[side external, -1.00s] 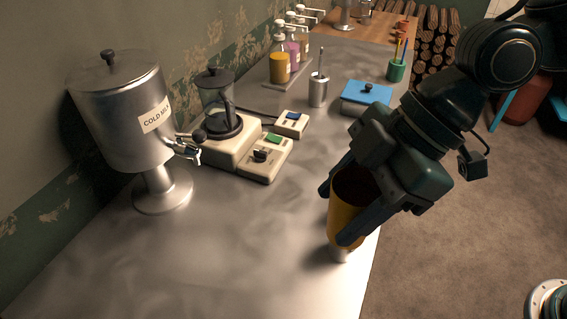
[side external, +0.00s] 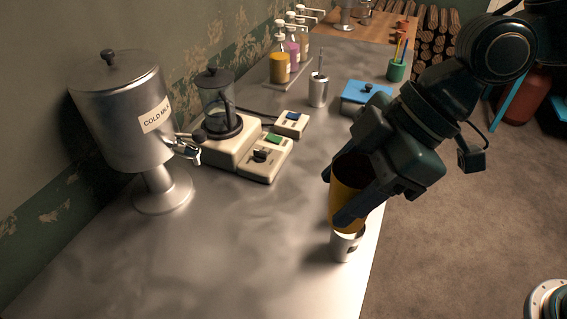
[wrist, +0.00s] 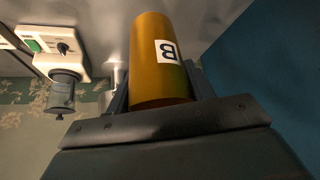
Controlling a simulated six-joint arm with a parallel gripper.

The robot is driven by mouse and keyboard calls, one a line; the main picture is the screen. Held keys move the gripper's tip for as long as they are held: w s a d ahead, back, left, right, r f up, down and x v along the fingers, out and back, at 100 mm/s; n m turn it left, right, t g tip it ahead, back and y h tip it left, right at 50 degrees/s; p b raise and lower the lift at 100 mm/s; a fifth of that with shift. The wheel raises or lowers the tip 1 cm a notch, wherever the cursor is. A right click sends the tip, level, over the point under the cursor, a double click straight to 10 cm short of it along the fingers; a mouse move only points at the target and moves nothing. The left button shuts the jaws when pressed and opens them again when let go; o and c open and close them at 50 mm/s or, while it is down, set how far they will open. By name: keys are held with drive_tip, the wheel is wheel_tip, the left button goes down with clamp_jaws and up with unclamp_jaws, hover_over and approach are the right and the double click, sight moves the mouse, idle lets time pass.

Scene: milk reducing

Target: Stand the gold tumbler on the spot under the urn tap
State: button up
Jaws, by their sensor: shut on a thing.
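The gold tumbler (side external: 346,196) is held upright between the fingers of my gripper (side external: 337,197), near the right edge of the metal counter. In the wrist view the tumbler (wrist: 162,85) sits between the two fingers, with a white label bearing a B that looks upside down. A small pale cup (side external: 345,247) stands on the counter just below the tumbler; the tumbler's base overlaps its rim in the side view, and I cannot tell if they touch. The steel urn (side external: 118,115) marked COLD MILK stands at the left, its tap (side external: 189,150) facing right over bare counter.
A blender (side external: 222,125) and a control box (side external: 265,158) stand right of the urn. A steel cup (side external: 318,90), a blue-lidded box (side external: 366,97) and several bottles (side external: 279,68) are farther back. The counter (side external: 230,245) between urn and gripper is clear.

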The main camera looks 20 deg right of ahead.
drive_tip(key=w+d+f+m+t+h, duration=0.35)
drive_tip(key=w+d+m, duration=0.55)
drive_tip(key=w+d, duration=0.4)
drive_tip(key=w+d+f+m+h, duration=0.25)
drive_tip(key=d+m, duration=0.25)
drive_tip(key=d, duration=0.4)
drive_tip(key=w+d+f+m+h, duration=0.15)
drive_tip(key=w+d+m, duration=0.25)
drive_tip(key=d, duration=0.6)
drive_tip(key=s+f+n, duration=0.1)
drive_tip(key=s+f, duration=0.2)
drive_tip(key=f, duration=0.4)
drive_tip(key=s+f+n+t+y, duration=0.1)
drive_tip(key=s+f+n, duration=0.1)
drive_tip(key=f, duration=0.4)
drive_tip(key=shift+s+a+f, duration=0.15)
drive_tip(key=shift+s+f, duration=0.25)
drive_tip(key=shift+s, duration=0.45)
drive_tip(key=shift+r, duration=0.2)
